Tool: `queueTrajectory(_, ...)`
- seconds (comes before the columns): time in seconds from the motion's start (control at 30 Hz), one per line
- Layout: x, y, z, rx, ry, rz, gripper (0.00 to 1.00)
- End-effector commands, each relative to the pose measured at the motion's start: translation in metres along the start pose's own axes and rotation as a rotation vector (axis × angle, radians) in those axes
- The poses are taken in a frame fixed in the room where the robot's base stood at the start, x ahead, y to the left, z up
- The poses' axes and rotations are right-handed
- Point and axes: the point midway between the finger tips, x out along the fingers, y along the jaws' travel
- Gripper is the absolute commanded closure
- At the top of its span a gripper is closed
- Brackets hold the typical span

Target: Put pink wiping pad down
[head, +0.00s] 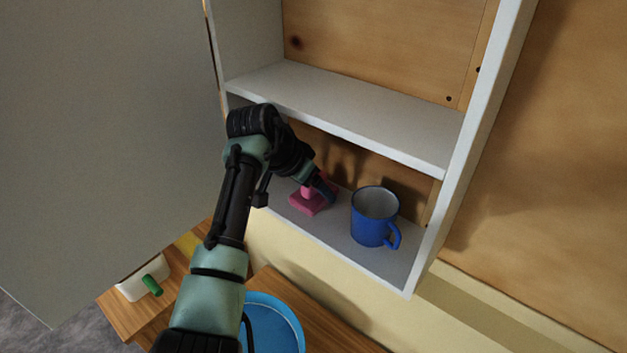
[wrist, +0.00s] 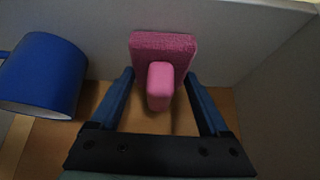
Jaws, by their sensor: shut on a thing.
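The pink wiping pad (head: 307,205) is a flat block with a raised handle. In the head view it is at the bottom shelf (head: 340,242) of the open cabinet, left of the blue mug. My gripper (head: 322,190) is shut on it. In the wrist view the pad (wrist: 163,45) is at the centre, with its lighter pink handle between the blue fingers of my gripper (wrist: 160,76). The fingertips are beside the pad's edges. I cannot tell exactly where they touch. The pad's underside is hidden.
A blue mug (head: 374,218) stands right of the pad and also shows at left in the wrist view (wrist: 42,75). The upper shelf (head: 350,108) is close above my arm. The cabinet's right wall (head: 470,150) and open door (head: 110,130) flank the space. A blue round container (head: 283,318) is below.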

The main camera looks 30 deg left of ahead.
Motion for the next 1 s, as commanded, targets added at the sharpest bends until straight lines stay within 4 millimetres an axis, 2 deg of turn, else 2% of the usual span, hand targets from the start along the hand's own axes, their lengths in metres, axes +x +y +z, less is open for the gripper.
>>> queueTrajectory(0.3,0.003,0.0,0.002,0.0,0.0,0.0,0.75)
queueTrajectory(0.33,0.003,0.0,0.002,0.0,0.0,0.0,0.17)
queueTrajectory(0.43,0.002,0.0,0.002,0.0,-0.001,0.0,0.0)
queueTrajectory(0.77,-0.003,0.0,0.001,0.001,0.001,-0.001,0.0)
queueTrajectory(1.0,-0.038,-0.001,0.001,0.001,0.004,-0.003,0.0)
